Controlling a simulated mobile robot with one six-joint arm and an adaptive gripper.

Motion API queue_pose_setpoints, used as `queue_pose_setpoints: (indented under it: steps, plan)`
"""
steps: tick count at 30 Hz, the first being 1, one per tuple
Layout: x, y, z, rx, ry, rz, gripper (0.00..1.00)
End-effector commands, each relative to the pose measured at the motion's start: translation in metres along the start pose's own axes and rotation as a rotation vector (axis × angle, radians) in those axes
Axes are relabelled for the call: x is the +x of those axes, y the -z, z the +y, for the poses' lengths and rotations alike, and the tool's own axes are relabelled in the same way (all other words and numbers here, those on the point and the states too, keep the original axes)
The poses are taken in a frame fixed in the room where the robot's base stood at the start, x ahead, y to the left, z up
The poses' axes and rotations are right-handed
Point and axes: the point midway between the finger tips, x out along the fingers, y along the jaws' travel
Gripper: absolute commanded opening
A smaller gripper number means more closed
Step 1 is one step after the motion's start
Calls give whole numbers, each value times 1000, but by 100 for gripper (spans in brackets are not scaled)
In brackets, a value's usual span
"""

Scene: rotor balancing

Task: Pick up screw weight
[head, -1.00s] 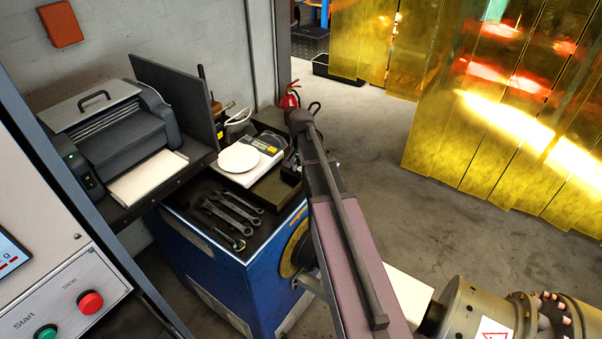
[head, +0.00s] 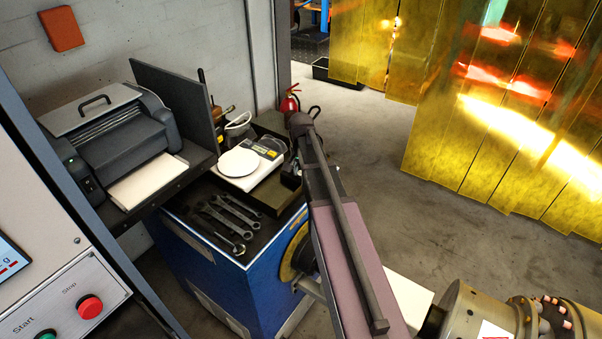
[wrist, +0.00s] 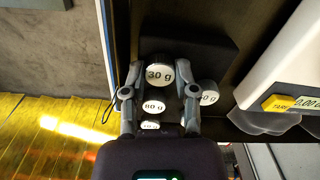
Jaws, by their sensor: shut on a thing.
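In the wrist view, my gripper (wrist: 160,70) is shut on a dark cylindrical screw weight (wrist: 159,74) with a white face marked "30 g". One finger is on each side of it. A weight marked "60 g" or "80 g" (wrist: 153,106), hard to read, sits just below it between the fingers. Another weight (wrist: 208,95) is partly hidden behind the right finger, and a further one (wrist: 150,126) shows lower down. In the head view, my arm covers most of the weight area, and the held weight cannot be made out.
A scale with a round white plate (head: 239,162) stands on the blue cabinet (head: 228,275), beside several wrenches (head: 230,215). In the wrist view, the scale's white body (wrist: 286,60) is close on the right. A grey printer (head: 125,125) stands to the left. Open floor lies right of the cabinet.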

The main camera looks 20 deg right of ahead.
Motion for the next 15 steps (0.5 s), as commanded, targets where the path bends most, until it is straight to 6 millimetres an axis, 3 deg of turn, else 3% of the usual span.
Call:
queue_pose_setpoints:
  steps: [15]
  plan:
    - [-32,0,0,0,0,0,5]
